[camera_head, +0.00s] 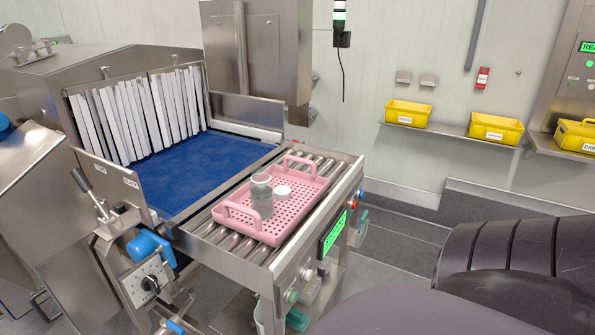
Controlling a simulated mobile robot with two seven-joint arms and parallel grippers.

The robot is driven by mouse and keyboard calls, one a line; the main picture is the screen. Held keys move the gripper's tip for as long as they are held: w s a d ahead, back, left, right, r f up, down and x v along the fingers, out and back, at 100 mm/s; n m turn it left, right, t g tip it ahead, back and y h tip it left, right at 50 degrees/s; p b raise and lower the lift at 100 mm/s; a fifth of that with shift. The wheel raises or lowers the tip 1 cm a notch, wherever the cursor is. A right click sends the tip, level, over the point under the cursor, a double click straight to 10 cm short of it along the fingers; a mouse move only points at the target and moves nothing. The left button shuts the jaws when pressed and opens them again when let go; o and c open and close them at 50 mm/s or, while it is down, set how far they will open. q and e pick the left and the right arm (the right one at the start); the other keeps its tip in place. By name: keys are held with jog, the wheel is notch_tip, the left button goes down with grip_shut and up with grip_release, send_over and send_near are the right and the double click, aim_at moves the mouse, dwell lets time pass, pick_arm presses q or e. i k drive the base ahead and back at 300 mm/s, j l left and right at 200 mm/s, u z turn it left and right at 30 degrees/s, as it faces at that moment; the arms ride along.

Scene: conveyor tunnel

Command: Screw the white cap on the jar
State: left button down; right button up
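A clear jar (261,200) stands upright in a pink perforated tray (232,222). The jar looks open at the top. The white cap (283,192) lies in the same tray, just right of the jar and apart from it. Neither of my grippers is in view, and nothing is touching the jar or the cap.
The tray rests on a roller conveyor (208,238) beside a blue belt (180,172) leading to white strip curtains (128,120). A control panel (332,232) lines the conveyor's front. Yellow bins (408,117) stand on wall shelves. Dark parts, likely mine, fill the lower right.

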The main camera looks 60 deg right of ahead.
aim_at(262, 195)
jog(key=k+l, duration=0.1)
jog(key=l, duration=0.3)
jog(key=k+l, duration=0.15)
jog(key=l, duration=0.2)
jog(key=k+l, duration=0.1)
jog(key=l, duration=0.3)
jog(key=k+l, duration=0.1)
jog(key=l, duration=0.3)
